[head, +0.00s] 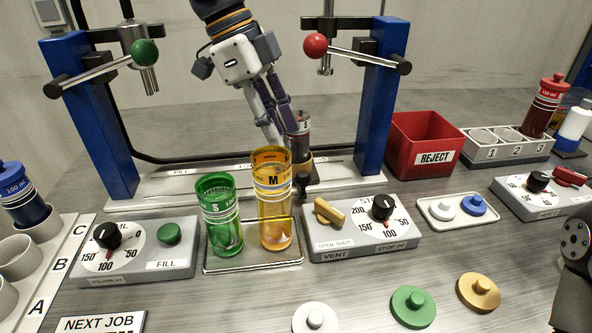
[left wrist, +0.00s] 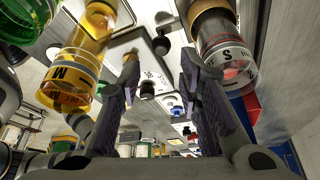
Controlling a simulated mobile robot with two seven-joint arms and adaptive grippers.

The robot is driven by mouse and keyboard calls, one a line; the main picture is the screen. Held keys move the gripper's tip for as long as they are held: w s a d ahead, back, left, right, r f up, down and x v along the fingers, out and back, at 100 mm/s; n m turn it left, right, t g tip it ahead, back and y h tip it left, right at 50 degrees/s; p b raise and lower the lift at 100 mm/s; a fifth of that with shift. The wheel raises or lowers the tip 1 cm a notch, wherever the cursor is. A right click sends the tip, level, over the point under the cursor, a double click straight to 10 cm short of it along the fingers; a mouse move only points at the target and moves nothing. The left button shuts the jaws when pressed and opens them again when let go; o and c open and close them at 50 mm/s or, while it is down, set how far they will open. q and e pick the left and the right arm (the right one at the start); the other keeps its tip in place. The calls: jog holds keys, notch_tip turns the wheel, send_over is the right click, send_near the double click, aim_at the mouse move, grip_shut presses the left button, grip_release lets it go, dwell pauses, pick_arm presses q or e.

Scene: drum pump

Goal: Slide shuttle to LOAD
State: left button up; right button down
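The shuttle (head: 304,188) sits on the pale rail between the blue posts, right of its middle. It carries a dark cylinder (head: 302,124) marked S, partly hidden by my gripper and the amber cylinder. The rail (head: 150,186) bears a FILL label at left and a partly hidden label starting "Lo" nearer its middle. My left gripper (head: 278,134) reaches down from above, just left of the S cylinder. In the left wrist view its fingers (left wrist: 160,92) stand apart, with a black knob (left wrist: 160,46) beyond the gap. The S cylinder (left wrist: 228,62) is beside the right finger there.
In front of the rail stand a green cylinder (head: 220,225) and an amber M cylinder (head: 272,210) in a wire tray. Control boxes FILL (head: 140,255) and VENT (head: 335,243) flank them. A red REJECT bin (head: 405,155) is right of the right post.

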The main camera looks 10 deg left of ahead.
aim_at(300, 173)
pick_arm(q)
jog(key=x, duration=0.8)
jog(key=shift+w+d+f, duration=0.1)
jog(key=shift+d+f, duration=0.1)
jog(key=shift+f, duration=0.05)
grip_shut()
